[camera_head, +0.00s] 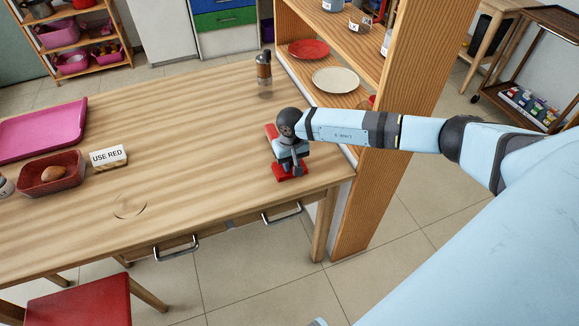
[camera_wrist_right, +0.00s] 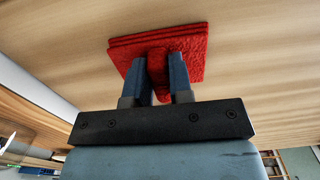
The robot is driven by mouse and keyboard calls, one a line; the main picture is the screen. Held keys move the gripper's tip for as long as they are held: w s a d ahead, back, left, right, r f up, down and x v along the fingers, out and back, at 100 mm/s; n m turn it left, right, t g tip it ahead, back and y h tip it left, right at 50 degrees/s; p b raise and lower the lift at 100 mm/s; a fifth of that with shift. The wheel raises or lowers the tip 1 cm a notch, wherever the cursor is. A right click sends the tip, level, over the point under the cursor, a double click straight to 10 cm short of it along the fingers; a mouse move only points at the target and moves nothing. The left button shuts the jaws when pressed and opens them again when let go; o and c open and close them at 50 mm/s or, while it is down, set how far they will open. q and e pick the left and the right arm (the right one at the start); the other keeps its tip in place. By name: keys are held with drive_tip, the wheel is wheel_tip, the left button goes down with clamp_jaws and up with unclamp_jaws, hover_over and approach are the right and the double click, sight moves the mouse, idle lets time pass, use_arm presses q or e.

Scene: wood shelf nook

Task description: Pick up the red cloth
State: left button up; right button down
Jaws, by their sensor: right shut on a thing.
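The red cloth (camera_head: 292,174) lies folded on the right end of the wooden table, partly hidden under my right gripper (camera_head: 290,168). In the right wrist view the folded red cloth (camera_wrist_right: 190,42) shows layered edges, and a bunched part of it sits between the two fingers of my right gripper (camera_wrist_right: 160,78). The fingers are shut on that part. The cloth appears at the tabletop; I cannot tell whether it is clear of it. My left gripper is not in view.
The wooden table (camera_head: 200,135) has a clear middle. A "USE RED" sign (camera_head: 109,157), a red basket (camera_head: 50,187) with a bread-like item and a pink tray (camera_head: 40,130) are at left. A wooden shelf (camera_head: 378,130) stands close on the right.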

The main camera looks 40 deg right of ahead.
wheel_tip(320, 180, up, 20)
drive_tip(key=shift+b, duration=0.35)
idle(0.4)
